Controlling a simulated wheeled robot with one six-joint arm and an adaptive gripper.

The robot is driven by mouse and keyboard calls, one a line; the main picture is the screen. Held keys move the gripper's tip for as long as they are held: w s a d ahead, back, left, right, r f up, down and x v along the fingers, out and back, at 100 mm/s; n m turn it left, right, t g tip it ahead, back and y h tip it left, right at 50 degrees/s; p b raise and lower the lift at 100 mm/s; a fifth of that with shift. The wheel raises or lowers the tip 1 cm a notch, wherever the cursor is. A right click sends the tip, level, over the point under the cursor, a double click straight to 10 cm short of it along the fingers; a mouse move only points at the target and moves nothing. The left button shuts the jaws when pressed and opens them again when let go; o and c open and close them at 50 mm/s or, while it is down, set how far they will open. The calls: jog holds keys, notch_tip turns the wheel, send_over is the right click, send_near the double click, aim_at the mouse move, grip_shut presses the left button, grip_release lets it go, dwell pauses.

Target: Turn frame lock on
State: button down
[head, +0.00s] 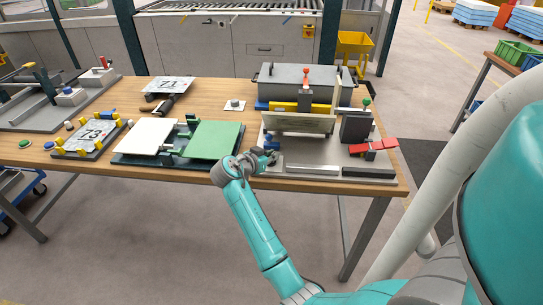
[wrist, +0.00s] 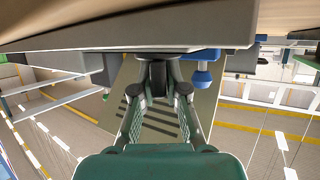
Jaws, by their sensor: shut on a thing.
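The panel bender (head: 290,165) stands on the right of the wooden table, with a grey base plate and an upright pale panel (head: 298,123). My gripper (head: 262,160) is at the base plate's front left corner, beside a small blue part (head: 272,156). In the wrist view my gripper (wrist: 158,72) has its fingers closed together on a small dark part under the plate-like edge; the fingers mostly hide it. A blue knob (wrist: 203,78) is just right of the fingers, apart from them. I cannot tell which part is the frame lock.
Red handles (head: 372,146), a red-knobbed lever (head: 306,75) and a green-knobbed lever (head: 366,102) stand on the bender. A green plate (head: 213,140) and a white plate (head: 150,136) lie left of my gripper. The floor before the table is clear.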

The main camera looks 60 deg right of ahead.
jog(key=c, duration=1.2)
grip_release()
jog(key=v, duration=1.2)
jog(key=shift+f, duration=0.1)
